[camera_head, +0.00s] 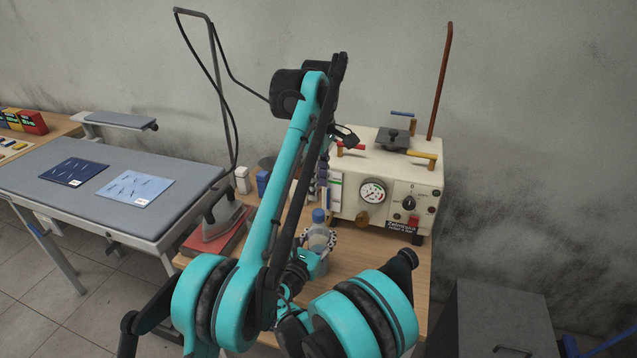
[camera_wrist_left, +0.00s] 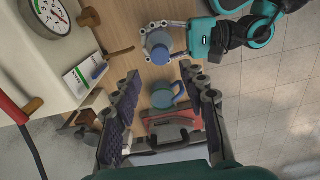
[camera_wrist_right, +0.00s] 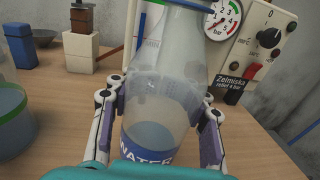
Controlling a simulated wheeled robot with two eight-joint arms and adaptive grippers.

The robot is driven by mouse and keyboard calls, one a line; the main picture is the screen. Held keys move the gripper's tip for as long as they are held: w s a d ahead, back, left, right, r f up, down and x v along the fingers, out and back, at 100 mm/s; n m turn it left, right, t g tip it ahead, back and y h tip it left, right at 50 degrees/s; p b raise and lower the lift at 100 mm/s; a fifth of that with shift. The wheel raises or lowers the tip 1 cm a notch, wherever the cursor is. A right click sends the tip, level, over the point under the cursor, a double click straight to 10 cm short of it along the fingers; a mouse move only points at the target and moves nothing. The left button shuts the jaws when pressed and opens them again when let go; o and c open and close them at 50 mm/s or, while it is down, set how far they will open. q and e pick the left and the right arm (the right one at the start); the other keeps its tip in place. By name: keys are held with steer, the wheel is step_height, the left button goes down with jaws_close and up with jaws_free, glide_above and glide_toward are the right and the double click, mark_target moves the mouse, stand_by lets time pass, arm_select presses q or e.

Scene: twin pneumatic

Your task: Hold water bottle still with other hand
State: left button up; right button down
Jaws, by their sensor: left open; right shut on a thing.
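The clear water bottle with a blue cap (camera_head: 318,217) stands upright on the wooden table in front of the pressure machine. In the right wrist view the bottle (camera_wrist_right: 157,112) fills the middle, with its label low down. My right gripper (camera_wrist_right: 161,100) is shut around its body, one finger on each side. The left wrist view shows the bottle (camera_wrist_left: 159,46) from above, within the right gripper's fingers. My left gripper (camera_wrist_left: 165,108) is open and empty, high above the table. In the head view my left gripper (camera_head: 343,138) is near the machine's front left, partly hidden by its arm.
The cream pressure machine (camera_head: 390,165) with gauge and knobs stands at the table's back right. Small bottles and boxes (camera_head: 262,183) line the back.

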mark_target(319, 212)
arm_select(q)
steer(key=shift+n, duration=0.3)
steer(key=shift+f, duration=0.1)
steer(key=shift+f, duration=3.9)
steer(key=shift+c, duration=0.4)
